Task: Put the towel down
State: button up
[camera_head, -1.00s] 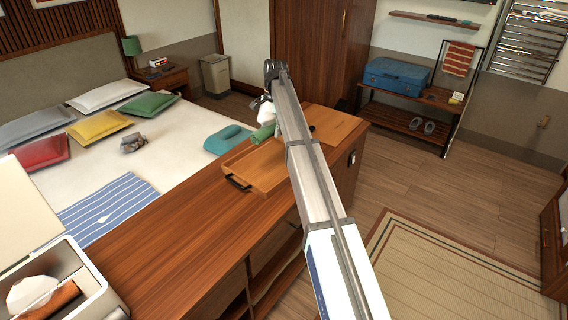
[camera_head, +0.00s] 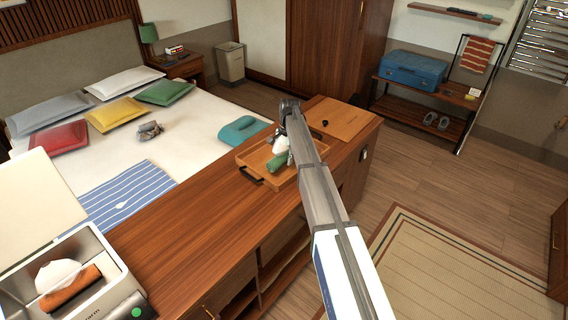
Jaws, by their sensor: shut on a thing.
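A green rolled towel (camera_head: 276,163) is at the lower end of my arm, in front of the wooden tray (camera_head: 255,159) in the picture. My gripper (camera_head: 281,150) is mostly hidden by my own arm and wrist, and its fingers cannot be made out; it is shut on the green towel.
A wooden board (camera_head: 340,118) with a small dark knob lies on the counter beyond the tray. A teal folded thing (camera_head: 243,130) lies on the bed's edge. The counter between tissue box and tray is clear.

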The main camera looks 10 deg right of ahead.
aim_at(284, 170)
jog(key=shift+f+p, duration=0.6)
jog(key=shift+f, duration=1.45)
jog(key=shift+f, duration=0.2)
jog(key=o, duration=1.2)
jog(key=shift+r, duration=0.1)
jog(key=r+b, duration=0.1)
jog(key=r, duration=0.3)
jog(key=d+r+b, duration=0.1)
jog(key=r, duration=0.3)
jog(key=w+r+b, duration=0.1)
jog(key=r+b, duration=0.1)
jog(key=r, duration=0.2)
jog(key=shift+d+r, duration=0.1)
jog(key=shift+d, duration=0.1)
